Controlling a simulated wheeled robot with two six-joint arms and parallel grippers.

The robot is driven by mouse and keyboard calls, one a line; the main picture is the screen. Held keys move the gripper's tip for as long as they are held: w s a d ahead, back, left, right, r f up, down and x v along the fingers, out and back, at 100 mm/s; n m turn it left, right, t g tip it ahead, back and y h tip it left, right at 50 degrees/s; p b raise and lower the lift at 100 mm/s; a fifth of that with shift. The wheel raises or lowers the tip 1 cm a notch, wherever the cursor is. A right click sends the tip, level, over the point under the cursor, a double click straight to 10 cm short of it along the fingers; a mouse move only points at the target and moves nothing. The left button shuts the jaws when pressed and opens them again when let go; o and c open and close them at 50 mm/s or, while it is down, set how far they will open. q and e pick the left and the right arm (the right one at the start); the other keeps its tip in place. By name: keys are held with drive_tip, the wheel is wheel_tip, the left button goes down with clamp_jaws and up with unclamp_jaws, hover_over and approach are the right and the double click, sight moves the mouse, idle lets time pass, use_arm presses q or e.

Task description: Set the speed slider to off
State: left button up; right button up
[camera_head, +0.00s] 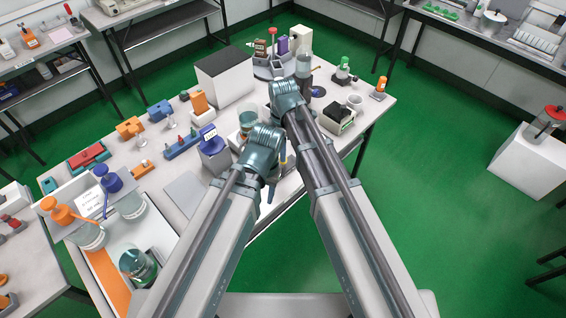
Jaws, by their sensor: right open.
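I cannot make out a speed slider clearly in the head view. A small dark-topped device with a pale body (338,119) stands near the right edge of the table, just right of my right arm. Its controls are too small to read. My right gripper (287,92) is open over the table's far part; its fingertips are mostly hidden behind its wrist. My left gripper (266,160) hangs over the table's front edge, left of my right arm. Whether its jaws are open is hidden. Both arms cover part of the table.
The pale table (180,188) is crowded. A white box with a dark top (226,78) stands at the back.

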use_arm(q)
wheel_tip(320, 180, down, 4)
drive_tip(key=b, duration=0.3)
drive_tip(key=shift+f, duration=0.15)
use_arm(e)
wheel_tip(320, 180, down, 4)
drive_tip(key=shift+f, duration=0.15)
clamp_jaws()
idle(0.9)
